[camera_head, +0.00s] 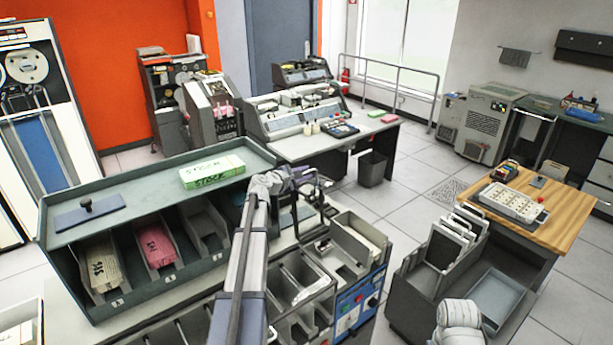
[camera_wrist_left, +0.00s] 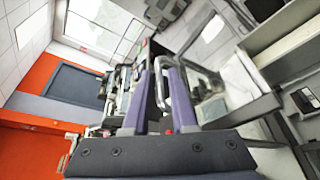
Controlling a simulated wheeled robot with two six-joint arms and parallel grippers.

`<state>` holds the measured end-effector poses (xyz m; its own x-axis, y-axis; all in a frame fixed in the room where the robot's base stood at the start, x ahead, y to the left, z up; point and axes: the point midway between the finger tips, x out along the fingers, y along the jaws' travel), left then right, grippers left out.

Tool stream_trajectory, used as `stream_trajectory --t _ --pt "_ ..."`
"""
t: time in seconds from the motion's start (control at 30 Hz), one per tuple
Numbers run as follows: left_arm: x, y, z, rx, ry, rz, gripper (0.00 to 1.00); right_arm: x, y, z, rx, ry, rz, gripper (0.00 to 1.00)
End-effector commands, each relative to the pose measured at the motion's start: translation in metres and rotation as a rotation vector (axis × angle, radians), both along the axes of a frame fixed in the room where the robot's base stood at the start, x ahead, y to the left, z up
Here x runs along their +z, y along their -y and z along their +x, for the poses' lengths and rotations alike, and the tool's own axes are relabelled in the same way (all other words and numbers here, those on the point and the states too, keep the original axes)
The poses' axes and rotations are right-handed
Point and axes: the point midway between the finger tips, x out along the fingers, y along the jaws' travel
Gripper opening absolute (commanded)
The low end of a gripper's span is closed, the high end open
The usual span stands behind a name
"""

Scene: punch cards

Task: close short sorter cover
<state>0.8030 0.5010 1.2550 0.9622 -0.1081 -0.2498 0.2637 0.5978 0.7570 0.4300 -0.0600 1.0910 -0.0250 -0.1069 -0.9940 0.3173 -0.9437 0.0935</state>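The sorter (camera_head: 300,280) stands in the middle of the head view, with open metal pockets and a blue control panel (camera_head: 354,305) at its right end. My left arm reaches over it, and my left gripper (camera_head: 314,188) is above its far part. A pale panel (camera_wrist_left: 240,78), perhaps the short cover, shows right of the handle. In the head view my arm and gripper hide much of the cover area. My right gripper is out of view.
A green-grey card rack (camera_head: 140,225) with card decks stands close on the left, a green-and-white box (camera_head: 212,172) on top. A dark cart (camera_head: 425,300) with trays and a wood-topped table (camera_head: 550,225) stand on the right.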

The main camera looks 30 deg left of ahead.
Motion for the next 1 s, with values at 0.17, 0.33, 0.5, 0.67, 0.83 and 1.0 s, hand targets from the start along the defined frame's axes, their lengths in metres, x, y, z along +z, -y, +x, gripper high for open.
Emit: stream_trajectory --t 0.17,0.33,0.5,0.67,0.83,1.0 --pt "-0.0032 0.001 0.0119 0.0 0.0 0.0 0.25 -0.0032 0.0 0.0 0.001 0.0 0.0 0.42" --pt "-0.0028 0.0014 0.0112 0.001 -0.001 0.0 0.25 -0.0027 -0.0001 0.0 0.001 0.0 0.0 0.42" --pt "-0.0028 0.0013 0.0111 0.001 -0.001 0.0 0.08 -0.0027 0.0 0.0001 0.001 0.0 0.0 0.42" --pt "-0.0028 0.0013 0.0111 0.001 -0.001 0.0 0.0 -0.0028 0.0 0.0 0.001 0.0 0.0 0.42" --pt "-0.0029 0.0013 0.0109 0.001 -0.001 0.0 0.0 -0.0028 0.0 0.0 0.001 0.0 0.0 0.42" --pt "-0.003 0.0014 0.0109 0.001 -0.001 0.0 0.0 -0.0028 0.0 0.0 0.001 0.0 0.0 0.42"
